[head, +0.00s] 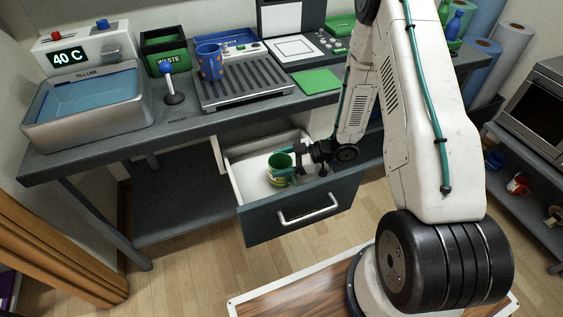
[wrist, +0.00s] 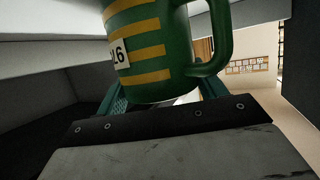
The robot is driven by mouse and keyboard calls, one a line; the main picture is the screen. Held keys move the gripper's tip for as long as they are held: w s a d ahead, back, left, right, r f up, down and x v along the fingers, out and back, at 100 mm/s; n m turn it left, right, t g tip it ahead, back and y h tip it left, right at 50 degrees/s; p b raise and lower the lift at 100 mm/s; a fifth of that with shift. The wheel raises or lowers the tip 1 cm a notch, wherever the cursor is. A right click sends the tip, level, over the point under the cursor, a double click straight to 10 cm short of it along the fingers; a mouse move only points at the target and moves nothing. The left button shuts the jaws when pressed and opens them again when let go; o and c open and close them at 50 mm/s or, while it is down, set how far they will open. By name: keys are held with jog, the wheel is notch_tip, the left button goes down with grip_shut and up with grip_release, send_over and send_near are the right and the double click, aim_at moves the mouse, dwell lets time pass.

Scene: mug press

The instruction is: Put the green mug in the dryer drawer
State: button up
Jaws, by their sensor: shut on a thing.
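The green mug (head: 281,168) with yellow stripes is upright inside the open drawer (head: 301,214) under the bench. My gripper (head: 299,155) reaches in from the right and is shut on the mug. In the wrist view the green mug (wrist: 150,48) fills the top middle, with a white label ending in 6 and its handle to the right. The teal fingers of my gripper (wrist: 158,97) show on both sides of it. I cannot tell whether the mug's base touches the drawer floor.
Above the drawer, the bench holds a water basin (head: 88,108), a blue mug (head: 211,62) on a slatted grey rack (head: 243,88), a green waste bin (head: 164,47) and a small lever (head: 172,84). A red mug (head: 518,184) is on the right shelf.

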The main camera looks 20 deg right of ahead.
jog(key=o, duration=1.6)
jog(key=shift+f, duration=0.1)
jog(key=shift+c, duration=0.2)
jog(key=shift+r, duration=0.2)
jog(key=v, duration=1.2)
